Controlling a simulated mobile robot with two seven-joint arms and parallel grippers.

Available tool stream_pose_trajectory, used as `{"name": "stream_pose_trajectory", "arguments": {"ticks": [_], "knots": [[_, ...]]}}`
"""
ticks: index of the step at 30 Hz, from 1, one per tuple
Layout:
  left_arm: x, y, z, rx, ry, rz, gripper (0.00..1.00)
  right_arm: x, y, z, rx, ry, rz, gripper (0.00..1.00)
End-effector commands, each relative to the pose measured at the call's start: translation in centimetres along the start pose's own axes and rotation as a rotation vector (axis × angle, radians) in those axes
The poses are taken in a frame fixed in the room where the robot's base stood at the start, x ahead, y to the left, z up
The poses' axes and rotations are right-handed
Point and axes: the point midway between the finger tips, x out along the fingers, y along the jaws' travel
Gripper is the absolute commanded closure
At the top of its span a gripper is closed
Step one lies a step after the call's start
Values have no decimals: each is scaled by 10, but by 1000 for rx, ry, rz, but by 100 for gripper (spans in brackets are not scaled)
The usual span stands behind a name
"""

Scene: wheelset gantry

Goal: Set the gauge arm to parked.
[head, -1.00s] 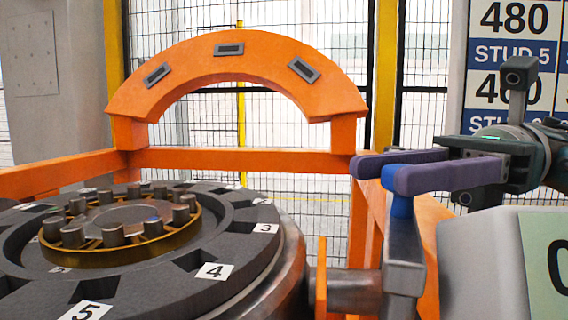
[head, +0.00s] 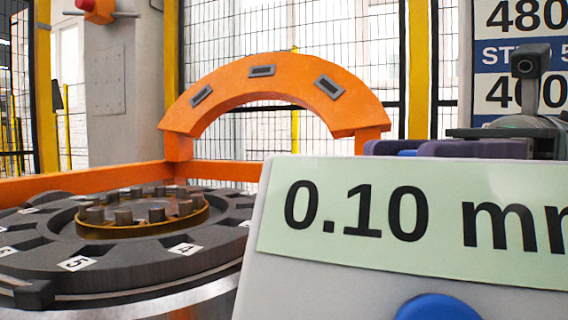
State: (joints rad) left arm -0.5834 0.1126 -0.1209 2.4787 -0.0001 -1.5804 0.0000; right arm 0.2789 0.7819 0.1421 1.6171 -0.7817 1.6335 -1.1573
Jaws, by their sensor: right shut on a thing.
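My right gripper (head: 398,149), with purple fingers, shows above the top edge of a grey box at the right. It is shut on the blue knob (head: 408,153), and only a sliver of that knob shows between the fingers. The grey gauge arm under the knob is hidden behind the box. My left gripper is not in view.
The grey box bears a pale green "0.10 mm" label (head: 400,215) and a blue round part (head: 438,307), filling the lower right. An orange arch (head: 275,85) stands behind the dark numbered turntable (head: 120,255). Mesh fencing closes the back.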

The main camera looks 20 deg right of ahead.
Motion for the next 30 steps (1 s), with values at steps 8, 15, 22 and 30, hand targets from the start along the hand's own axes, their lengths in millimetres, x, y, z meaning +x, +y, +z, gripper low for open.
{"name": "stream_pose_trajectory", "arguments": {"ticks": [8,15,22,30], "knots": [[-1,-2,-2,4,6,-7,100,-1,3,0,0,3,12,52],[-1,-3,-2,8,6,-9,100,-1,2,0,-1,2,10,29],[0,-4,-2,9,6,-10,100,-2,2,0,-1,2,9,29],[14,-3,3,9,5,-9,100,-41,0,-3,-1,4,3,29]]}}
